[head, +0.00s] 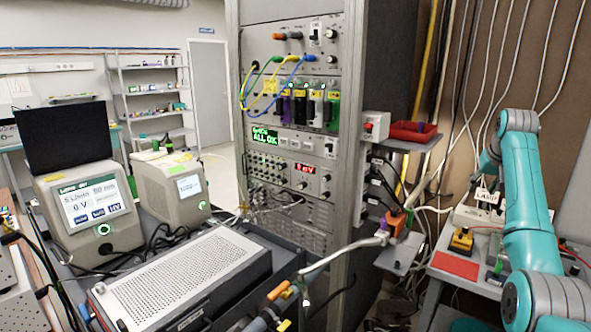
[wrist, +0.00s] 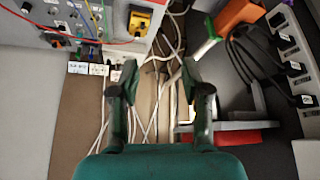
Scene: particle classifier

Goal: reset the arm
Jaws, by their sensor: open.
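My arm (head: 525,200) is teal with grey joints. It rises from the lower right of the head view and bends over near the top right. In the wrist view my gripper (wrist: 158,78) is open, with its two dark fingers apart and nothing between them. Cables and a brown wall show behind the fingers.
A rack of instruments (head: 290,120) stands mid-view. A shelf with a red tray (head: 413,131) is right of it. A side table holds a yellow box (head: 461,240), also in the wrist view (wrist: 145,18). An orange part (wrist: 240,14) and loose cables are near my gripper.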

